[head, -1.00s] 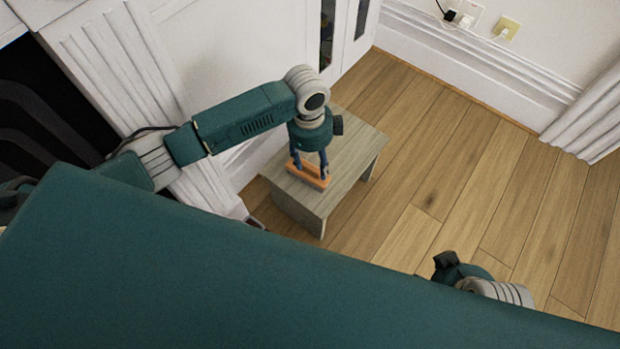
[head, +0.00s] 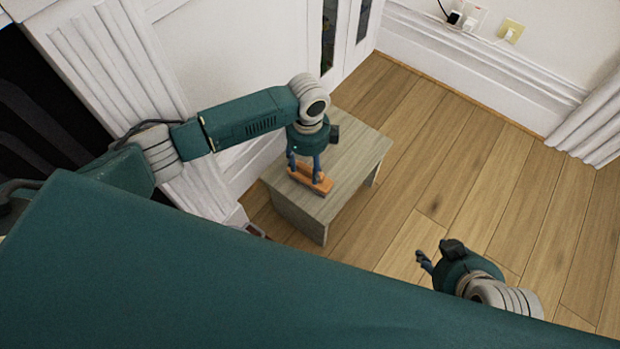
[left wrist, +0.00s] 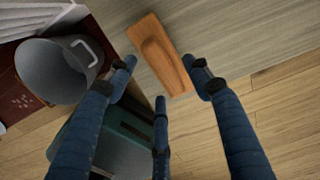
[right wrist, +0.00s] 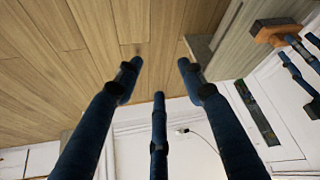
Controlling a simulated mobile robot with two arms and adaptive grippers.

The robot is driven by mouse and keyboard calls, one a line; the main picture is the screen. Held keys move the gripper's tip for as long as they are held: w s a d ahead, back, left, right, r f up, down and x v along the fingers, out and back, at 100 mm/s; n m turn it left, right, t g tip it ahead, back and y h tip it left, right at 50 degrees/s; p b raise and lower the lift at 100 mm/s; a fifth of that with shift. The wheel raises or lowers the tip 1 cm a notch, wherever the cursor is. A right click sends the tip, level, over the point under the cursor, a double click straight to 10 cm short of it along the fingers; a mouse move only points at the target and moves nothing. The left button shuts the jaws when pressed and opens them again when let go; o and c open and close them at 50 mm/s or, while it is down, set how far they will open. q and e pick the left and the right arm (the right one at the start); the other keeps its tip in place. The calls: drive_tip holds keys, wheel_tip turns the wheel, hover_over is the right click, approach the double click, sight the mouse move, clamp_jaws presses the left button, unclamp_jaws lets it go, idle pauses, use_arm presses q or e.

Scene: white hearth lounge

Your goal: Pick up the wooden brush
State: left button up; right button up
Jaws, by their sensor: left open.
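The wooden brush (head: 310,178) is orange-brown and lies on a small grey-wood stool (head: 345,185). In the left wrist view the brush (left wrist: 160,55) lies beyond my fingertips, partly between their lines. My left gripper (head: 305,170) points down over the brush in the head view, its fingers apart around it. I cannot tell whether they touch it. In the left wrist view the left gripper (left wrist: 160,75) is open with nothing between its fingers. My right gripper (head: 424,262) is low at the right. In the right wrist view its fingers (right wrist: 158,75) are apart and empty.
A grey metal bucket (left wrist: 55,72) with a handle stands beside the stool in the left wrist view. A white panelled wall (head: 240,60) rises close behind the stool. The wooden floor (head: 480,170) to the right is clear.

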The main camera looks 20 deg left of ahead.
sight(309, 171)
use_arm(q)
wheel_tip(309, 171, down, 3)
drive_tip(key=shift+d+f+b, duration=0.1)
drive_tip(key=shift+b, duration=0.45)
use_arm(e)
drive_tip(key=w+a+r+t, duration=0.2)
drive_tip(key=w+r+t, duration=0.1)
drive_tip(key=w, duration=0.4)
drive_tip(key=shift+a+r+y, duration=0.15)
drive_tip(key=shift+r+y, duration=0.25)
drive_tip(key=shift+r, duration=0.1)
use_arm(q)
drive_tip(key=shift+c, duration=0.2)
clamp_jaws()
